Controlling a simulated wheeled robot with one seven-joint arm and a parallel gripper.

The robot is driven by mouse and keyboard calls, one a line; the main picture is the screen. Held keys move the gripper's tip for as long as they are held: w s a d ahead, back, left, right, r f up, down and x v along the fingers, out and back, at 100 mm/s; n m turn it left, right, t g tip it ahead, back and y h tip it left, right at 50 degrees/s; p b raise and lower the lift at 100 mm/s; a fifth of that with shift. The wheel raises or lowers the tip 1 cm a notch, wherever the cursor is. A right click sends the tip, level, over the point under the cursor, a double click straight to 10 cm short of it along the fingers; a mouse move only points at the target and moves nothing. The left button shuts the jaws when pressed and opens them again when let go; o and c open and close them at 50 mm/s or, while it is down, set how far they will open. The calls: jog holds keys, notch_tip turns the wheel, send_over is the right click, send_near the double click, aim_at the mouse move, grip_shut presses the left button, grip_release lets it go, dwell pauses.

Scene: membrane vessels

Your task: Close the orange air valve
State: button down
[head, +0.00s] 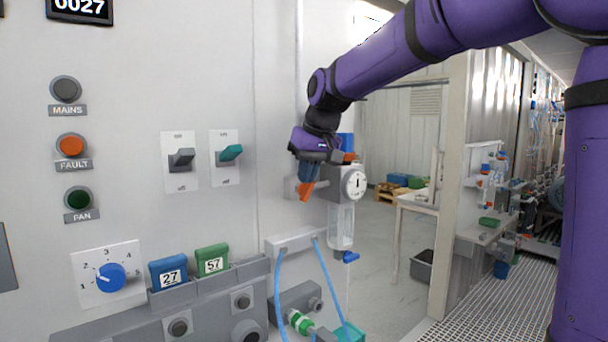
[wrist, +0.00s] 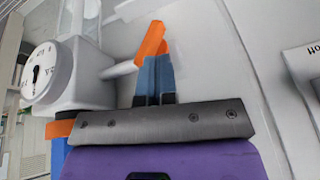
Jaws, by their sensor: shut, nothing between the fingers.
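The orange valve lever (head: 306,191) sits on a short grey pipe between the wall and the air regulator (head: 340,184). In the head view it slants, its lower end to the left. My gripper (head: 308,178) points down from above, its blue-grey fingers together and empty, with their tips right at the lever. In the wrist view the lever (wrist: 151,43) shows just past the fingertips (wrist: 155,70), across the grey pipe (wrist: 120,69). I cannot tell whether they touch. The fingers partly hide the lever and its pivot.
The regulator has a round dial (head: 354,185), a blue knob (head: 346,140) with an orange ring, and a clear bowl (head: 340,228) below. Left on the panel are two switches (head: 181,160) and a blue rotary knob (head: 111,278). Blue hoses (head: 325,275) hang below. Open floor lies to the right.

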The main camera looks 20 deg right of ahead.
jog(key=shift+w+d, duration=0.2)
jog(key=shift+d, duration=0.35)
jog(key=shift+w+d+f+y, duration=0.15)
jog(key=shift+d+y, duration=0.25)
jog(key=shift+y, duration=0.2)
jog(key=shift+w+d+f, duration=0.15)
jog(key=shift+d+f, duration=0.25)
jog(key=shift+d, duration=0.2)
jog(key=shift+d+f+g, duration=0.2)
jog(key=shift+f+g, duration=0.05)
jog(key=shift+g, duration=0.05)
jog(key=shift+r, duration=0.15)
jog(key=s+d+r, duration=0.1)
jog(key=d+r, duration=0.7)
jog(key=r, duration=0.3)
dwell(0.4)
